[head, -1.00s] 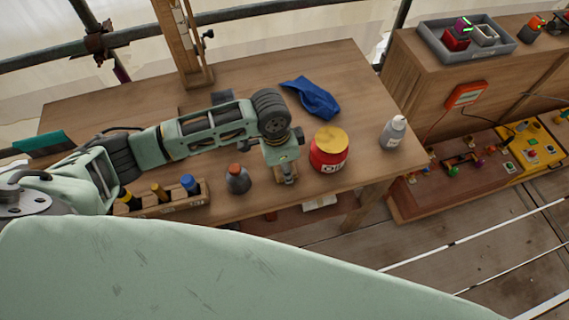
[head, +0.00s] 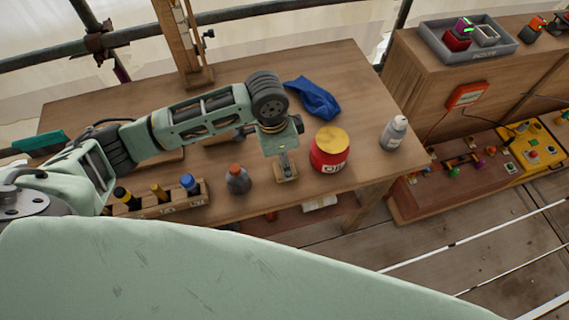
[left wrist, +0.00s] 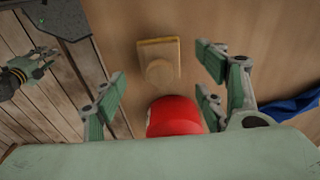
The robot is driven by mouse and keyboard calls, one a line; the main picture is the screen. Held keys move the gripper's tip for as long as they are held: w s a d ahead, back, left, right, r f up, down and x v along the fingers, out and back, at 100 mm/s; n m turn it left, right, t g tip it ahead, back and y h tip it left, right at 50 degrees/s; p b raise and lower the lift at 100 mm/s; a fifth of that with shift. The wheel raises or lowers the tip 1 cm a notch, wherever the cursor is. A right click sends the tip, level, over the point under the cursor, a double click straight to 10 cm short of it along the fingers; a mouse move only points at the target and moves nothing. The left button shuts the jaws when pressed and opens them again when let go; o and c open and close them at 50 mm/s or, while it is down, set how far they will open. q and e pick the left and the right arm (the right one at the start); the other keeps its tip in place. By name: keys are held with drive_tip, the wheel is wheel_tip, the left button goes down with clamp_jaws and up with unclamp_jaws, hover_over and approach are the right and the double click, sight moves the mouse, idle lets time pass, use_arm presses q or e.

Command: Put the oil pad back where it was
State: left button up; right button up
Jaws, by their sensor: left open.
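A small square wooden block with a round knob (left wrist: 160,72) lies on the table, seen from above in the left wrist view. It looks like the oil pad, but I cannot be sure. In the head view the block (head: 286,178) is under my left gripper (head: 284,160), partly hidden by it. My left gripper is open, its fingers spread on either side of the knob in the left wrist view (left wrist: 160,80), holding nothing. The red oil pot (head: 329,151) with a yellow top stands just right of the block. Its red side also shows in the left wrist view (left wrist: 174,114).
A dark bottle (head: 238,180) with an orange cap and a wooden rack (head: 160,208) of bottles stand left.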

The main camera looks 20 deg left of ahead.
use_arm(q)
drive_tip(key=r, duration=0.7)
drive_tip(key=shift+s+a+r, duration=0.2)
drive_tip(key=shift+s+a, duration=0.1)
drive_tip(key=shift+a, duration=0.1)
